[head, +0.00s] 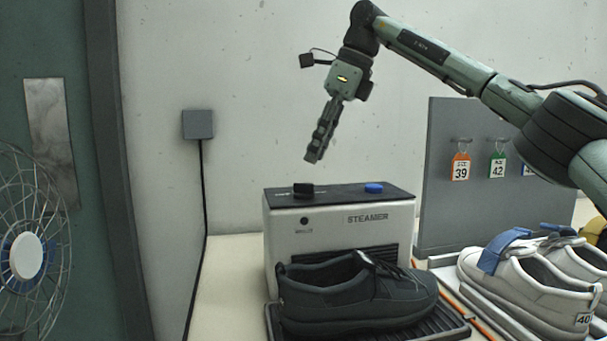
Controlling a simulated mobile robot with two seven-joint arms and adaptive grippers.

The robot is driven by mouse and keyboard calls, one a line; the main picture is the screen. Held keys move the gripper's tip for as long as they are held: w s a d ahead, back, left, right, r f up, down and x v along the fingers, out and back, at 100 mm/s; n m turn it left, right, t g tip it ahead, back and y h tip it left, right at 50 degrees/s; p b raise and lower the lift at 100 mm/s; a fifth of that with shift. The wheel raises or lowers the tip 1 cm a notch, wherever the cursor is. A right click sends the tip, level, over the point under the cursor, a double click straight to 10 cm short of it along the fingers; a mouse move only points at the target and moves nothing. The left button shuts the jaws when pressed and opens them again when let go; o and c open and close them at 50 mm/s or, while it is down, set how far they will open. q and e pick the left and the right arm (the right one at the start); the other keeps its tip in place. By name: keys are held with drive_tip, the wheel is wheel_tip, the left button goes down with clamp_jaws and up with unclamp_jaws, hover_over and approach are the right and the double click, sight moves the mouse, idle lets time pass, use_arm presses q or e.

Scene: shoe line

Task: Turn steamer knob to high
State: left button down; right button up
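The steamer (341,223) is a pale box with a dark top panel and the word STEAMER on its front. A black knob (303,189) sits at the left of its top, and a blue cap or knob (374,187) sits to the right. The labels by the black knob are too small to read. My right gripper (314,156) points down above the black knob, clearly apart from it. Its fingers are seen edge-on, so their opening cannot be made out. My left gripper is not in view.
A dark shoe (350,292) rests on a black ribbed tray (445,327) before the steamer. White shoes (515,279) with a blue strap stand at right. A grey board (443,165) holds numbered tags. A fan (27,258) stands at left. The space above the steamer is otherwise clear.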

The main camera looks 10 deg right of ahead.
sight(308, 184)
drive_tip(key=x, duration=0.5)
drive_tip(key=shift+f, duration=0.2)
drive_tip(key=shift+a+f, duration=0.15)
drive_tip(key=shift+f, duration=0.1)
drive_tip(key=shift+w+f, duration=0.1)
drive_tip(key=shift+f, duration=0.1)
drive_tip(key=shift+c, duration=0.2)
clamp_jaws()
